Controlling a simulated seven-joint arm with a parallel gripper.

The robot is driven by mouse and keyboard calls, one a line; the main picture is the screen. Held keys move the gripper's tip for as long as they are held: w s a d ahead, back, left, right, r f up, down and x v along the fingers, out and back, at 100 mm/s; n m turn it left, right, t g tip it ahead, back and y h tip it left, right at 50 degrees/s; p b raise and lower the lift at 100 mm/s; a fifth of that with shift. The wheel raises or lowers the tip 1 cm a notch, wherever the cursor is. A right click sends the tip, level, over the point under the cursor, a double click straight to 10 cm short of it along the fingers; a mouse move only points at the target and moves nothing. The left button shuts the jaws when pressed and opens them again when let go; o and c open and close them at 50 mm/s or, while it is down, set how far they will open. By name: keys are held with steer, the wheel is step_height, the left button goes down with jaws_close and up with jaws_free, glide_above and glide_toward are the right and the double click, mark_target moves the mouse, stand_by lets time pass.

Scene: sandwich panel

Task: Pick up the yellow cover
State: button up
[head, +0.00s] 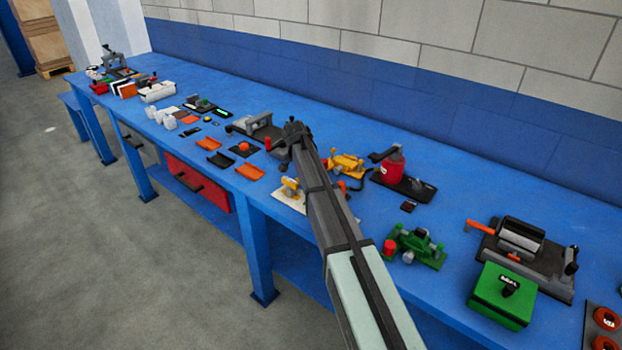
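A yellow-orange part (347,164) lies on the blue bench, just right of my arm in the head view. A smaller yellow piece (291,186) sits on a white plate (284,198) left of my forearm, which partly hides the plate. I cannot tell for sure which of these is the yellow cover. My gripper (290,143) is above the bench near its middle, left of and beyond the yellow-orange part. It is small and dark here, so its fingers are not clear. I see nothing yellow in it.
The blue bench (440,177) runs along a wall. A red and black device (391,171) stands right of the yellow-orange part. A green part (415,246) lies nearer. A grey fixture (255,124) is beside my gripper. Several orange pieces lie along the front edge.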

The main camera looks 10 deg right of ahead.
steer(key=shift+w+f, duration=0.1)
steer(key=shift+f, duration=0.1)
steer(key=c, duration=1.2)
